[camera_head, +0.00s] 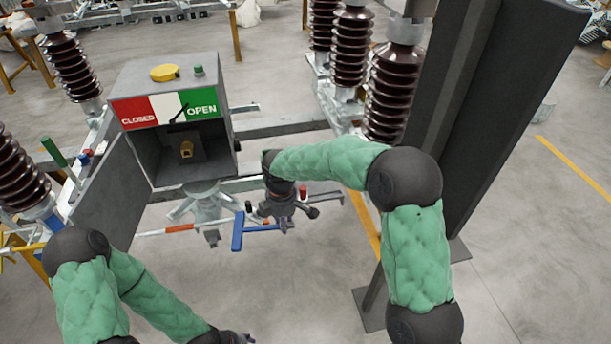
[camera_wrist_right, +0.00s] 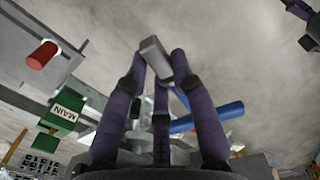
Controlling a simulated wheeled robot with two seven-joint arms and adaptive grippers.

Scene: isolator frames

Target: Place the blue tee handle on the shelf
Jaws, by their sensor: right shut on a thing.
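The blue tee handle (camera_head: 238,232) hangs in the air below the switch box, its crossbar at the left and its stem running right to my right gripper (camera_head: 286,222). In the right wrist view, my right gripper (camera_wrist_right: 160,65) has its fingers closed around a grey end piece (camera_wrist_right: 155,58), and blue bar parts of the handle (camera_wrist_right: 215,115) show behind the fingers. My left gripper (camera_head: 238,338) is cut off at the bottom edge, its fingers hardly visible. I cannot clearly make out which surface is the shelf.
The grey switch box (camera_head: 165,75) with CLOSED and OPEN labels stands ahead, a brass fitting (camera_head: 186,149) inside. A red-and-white rod (camera_head: 180,228) lies left of the handle. Brown insulators (camera_head: 395,95) and a dark column (camera_head: 500,110) stand at the right. A green MAIN block (camera_wrist_right: 64,112) shows in the wrist view.

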